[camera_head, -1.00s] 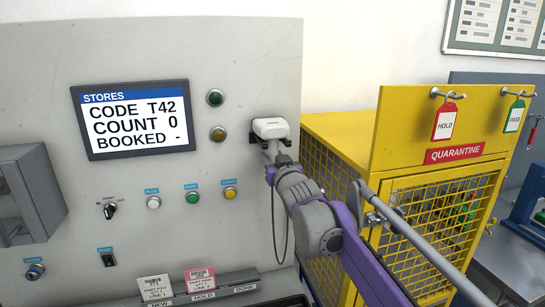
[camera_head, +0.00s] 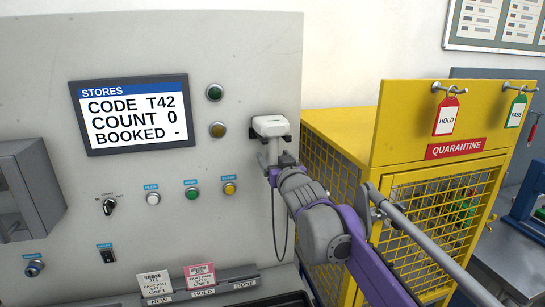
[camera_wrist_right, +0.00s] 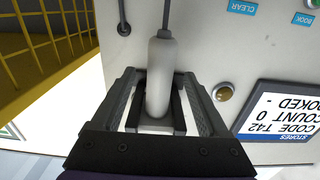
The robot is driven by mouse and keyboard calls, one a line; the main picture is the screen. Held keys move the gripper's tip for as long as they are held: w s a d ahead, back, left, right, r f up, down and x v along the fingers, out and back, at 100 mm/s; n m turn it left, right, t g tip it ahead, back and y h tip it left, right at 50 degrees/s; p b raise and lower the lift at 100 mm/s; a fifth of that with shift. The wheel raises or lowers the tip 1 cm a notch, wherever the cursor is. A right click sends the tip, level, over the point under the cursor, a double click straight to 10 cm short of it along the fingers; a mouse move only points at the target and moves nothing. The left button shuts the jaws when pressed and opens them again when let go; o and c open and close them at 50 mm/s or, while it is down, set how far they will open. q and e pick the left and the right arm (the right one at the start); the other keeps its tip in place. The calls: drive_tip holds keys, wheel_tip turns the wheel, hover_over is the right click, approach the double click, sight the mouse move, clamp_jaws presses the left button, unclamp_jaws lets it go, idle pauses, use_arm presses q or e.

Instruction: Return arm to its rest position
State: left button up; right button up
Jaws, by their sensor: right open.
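My right gripper (camera_head: 274,163) is at the front of the grey panel, just below the head of a white handheld scanner (camera_head: 270,125). The scanner sits upright at the panel with its cable hanging below. In the right wrist view my right gripper (camera_wrist_right: 158,100) is open, with one finger on each side of the scanner's pale handle (camera_wrist_right: 160,70). I cannot tell whether either finger touches the handle. My right arm comes in from the lower right. My left gripper is not in view.
The screen (camera_head: 132,115) reads CODE T42, COUNT 0, BOOKED -. Buttons and a rotary switch (camera_head: 109,205) are left of the arm. A yellow quarantine cage (camera_head: 400,130) stands close on the right, behind my arm. Tags (camera_head: 155,284) stand in a rack below.

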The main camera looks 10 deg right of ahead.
drive_tip(key=s+b, duration=0.1)
drive_tip(key=s, duration=0.7)
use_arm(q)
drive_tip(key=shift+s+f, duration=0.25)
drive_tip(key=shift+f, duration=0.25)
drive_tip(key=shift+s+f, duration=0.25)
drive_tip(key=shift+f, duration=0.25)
use_arm(e)
drive_tip(key=s+f+g, duration=0.6)
drive_tip(key=s+f, duration=0.9)
drive_tip(key=f, duration=0.4)
drive_tip(key=s+f+g, duration=0.6)
drive_tip(key=s+f, duration=1)
drive_tip(key=f, duration=0.4)
drive_tip(key=shift+s+d+h, duration=0.25)
drive_tip(key=shift+s+h, duration=0.05)
drive_tip(key=shift+w, duration=0.1)
